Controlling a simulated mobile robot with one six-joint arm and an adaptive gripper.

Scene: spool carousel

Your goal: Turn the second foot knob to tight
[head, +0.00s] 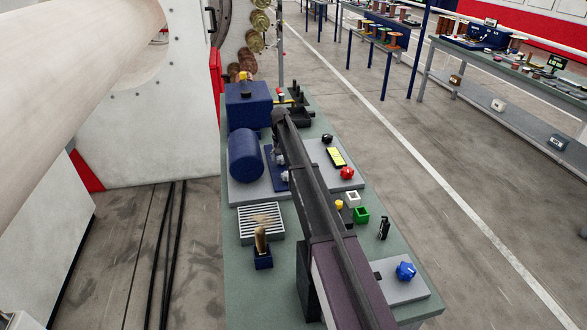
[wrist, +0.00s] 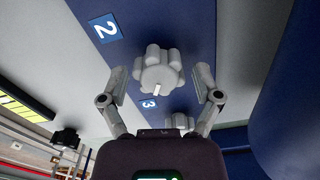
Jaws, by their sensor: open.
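In the wrist view, a light grey lobed knob (wrist: 158,70) stands on a dark blue strip (wrist: 125,55), with a white mark on its face. A white 2 on a blue label (wrist: 105,27) lies up and left of it. A second grey knob (wrist: 180,122) sits lower, by a label 3 (wrist: 149,103). My gripper (wrist: 160,77) is open, with one finger on each side of the upper knob; I cannot tell whether either touches it. In the head view, small grey knobs (head: 284,176) show beside my arm, which hides part of the strip.
A blue cylinder (head: 245,154) lies left of the strip, and a blue box (head: 248,105) stands behind. A red knob (head: 347,172), a yellow display (head: 336,157) and a blue knob (head: 405,271) are right of my arm. A slatted tray (head: 261,222) is nearer.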

